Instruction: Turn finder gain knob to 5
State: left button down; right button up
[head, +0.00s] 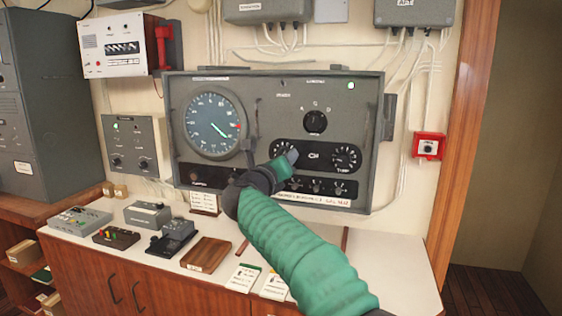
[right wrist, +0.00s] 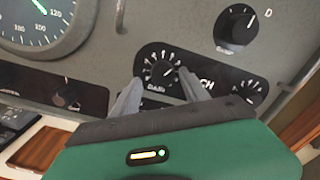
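The gain knob (right wrist: 162,73) is a small black knob in a ring of white marks on a black plate of the grey finder panel (head: 260,85). Its pointer line seems to aim up and right in the right wrist view; the numerals are too small to read. My right gripper (right wrist: 160,92) is open, its two grey fingers on either side of the knob's dial; I cannot tell if they touch it. My left gripper is not in view.
A second knob (head: 345,157) sits right of the gain dial, with a larger knob (head: 315,122) above. A row of small knobs (head: 316,187) lies below. A round bearing display (head: 213,122) is at left. The white counter (head: 376,250) holds small devices and cards.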

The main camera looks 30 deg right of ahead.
jog(key=shift+r, duration=0.15)
jog(key=b+v, duration=0.2)
jog(key=v, duration=1.4)
jog(key=shift+s+a+f+b, duration=0.2)
jog(key=shift+a+f+b, duration=0.05)
jog(key=shift+a+b, duration=0.15)
jog(key=shift+d, duration=0.1)
